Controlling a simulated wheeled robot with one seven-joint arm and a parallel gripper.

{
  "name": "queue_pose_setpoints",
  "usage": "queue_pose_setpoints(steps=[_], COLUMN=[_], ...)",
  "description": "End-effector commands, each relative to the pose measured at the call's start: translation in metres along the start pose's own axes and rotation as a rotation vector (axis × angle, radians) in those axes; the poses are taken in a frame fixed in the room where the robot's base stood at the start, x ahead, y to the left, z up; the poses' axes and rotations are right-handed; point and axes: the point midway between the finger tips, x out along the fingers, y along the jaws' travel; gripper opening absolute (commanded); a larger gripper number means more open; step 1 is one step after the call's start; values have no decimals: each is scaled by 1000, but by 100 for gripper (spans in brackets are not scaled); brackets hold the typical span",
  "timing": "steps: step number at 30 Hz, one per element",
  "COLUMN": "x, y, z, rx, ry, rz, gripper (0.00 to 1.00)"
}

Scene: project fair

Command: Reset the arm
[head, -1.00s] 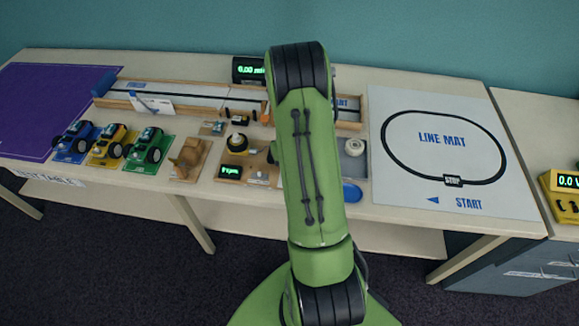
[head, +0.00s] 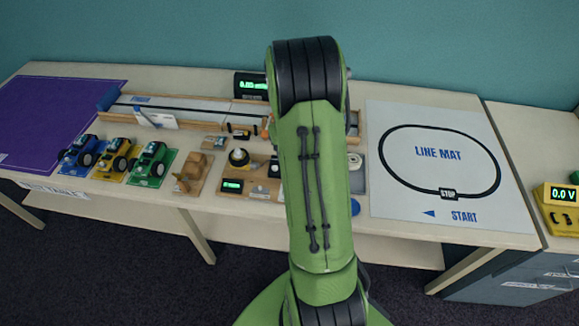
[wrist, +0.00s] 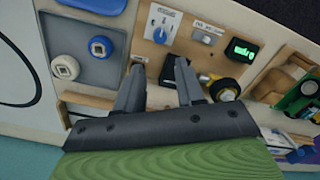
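My green arm rises through the middle of the head view, with its dark ribbed elbow over the back of the table. It hides my gripper and part of the bench there. The fingers are over a wooden test board (wrist: 150,60) with a blue-and-white dial (wrist: 160,22), a lit green display (wrist: 241,50) and a yellow-hubbed wheel (wrist: 221,86). I cannot tell how high the fingertips are above it.
The white line mat (head: 437,185) lies right of my arm. A grey tray (wrist: 85,75) holds two small wheels. Blue, yellow and green cars (head: 150,164) stand at the left, near a purple mat (head: 60,115). A wooden-railed track (head: 185,105) runs along the back.

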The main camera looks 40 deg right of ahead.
Motion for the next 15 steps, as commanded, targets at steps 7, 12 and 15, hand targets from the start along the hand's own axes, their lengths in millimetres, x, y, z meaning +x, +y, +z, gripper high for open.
queue_pose_setpoints(steps=[7, 12, 15], x=[-32, -32, -32], y=[0, 0, 0], z=[0, 0, 0], rx=[-1, 0, 0], ry=[1, -1, -1], rz=[0, -1, -1], gripper=[38, 38, 38])
